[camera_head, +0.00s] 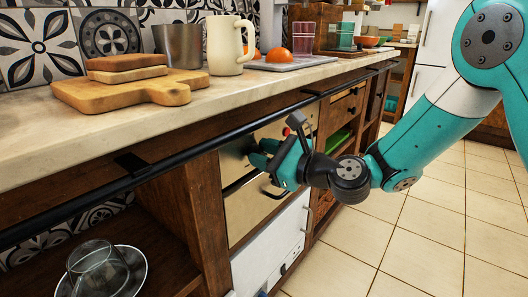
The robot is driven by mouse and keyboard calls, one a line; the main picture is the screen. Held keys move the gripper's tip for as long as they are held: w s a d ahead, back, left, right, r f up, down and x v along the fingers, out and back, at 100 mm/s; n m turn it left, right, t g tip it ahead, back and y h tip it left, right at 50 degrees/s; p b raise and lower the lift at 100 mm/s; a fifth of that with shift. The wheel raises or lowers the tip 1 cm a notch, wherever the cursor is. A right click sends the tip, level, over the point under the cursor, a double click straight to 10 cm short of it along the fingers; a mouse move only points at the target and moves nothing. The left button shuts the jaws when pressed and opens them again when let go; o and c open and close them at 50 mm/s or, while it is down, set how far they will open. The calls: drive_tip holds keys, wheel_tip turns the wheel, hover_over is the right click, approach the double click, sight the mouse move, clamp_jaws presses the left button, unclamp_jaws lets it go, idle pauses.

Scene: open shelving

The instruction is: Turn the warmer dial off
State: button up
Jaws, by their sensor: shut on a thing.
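My gripper (262,157) is teal and sits at the upper front of the metal-fronted warmer (238,205), under the counter. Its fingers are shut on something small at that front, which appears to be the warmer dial. The fingers hide the dial, so its setting cannot be told. The warmer has a dark bar handle (243,183) just below the fingers.
A black rail (225,138) runs along the counter edge, close above my gripper. Below the warmer is a white panel (272,250) with small dark knobs. The tiled floor at right is clear.

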drive_tip(key=n, duration=0.3)
drive_tip(key=shift+n, duration=0.4)
drive_tip(key=shift+s+a+f+n+t+h+b, duration=0.1)
drive_tip(key=shift+n+t+h+b, duration=0.2)
drive_tip(key=shift+n+b, duration=3.45)
drive_tip(key=shift+s+f+n+t+h+b, duration=0.2)
drive_tip(key=shift+n+b, duration=1.35)
drive_tip(key=shift+n, duration=4.3)
drive_tip(key=shift+w+r, duration=0.15)
drive_tip(key=o, duration=0.9)
drive_tip(key=shift+o, duration=0.2)
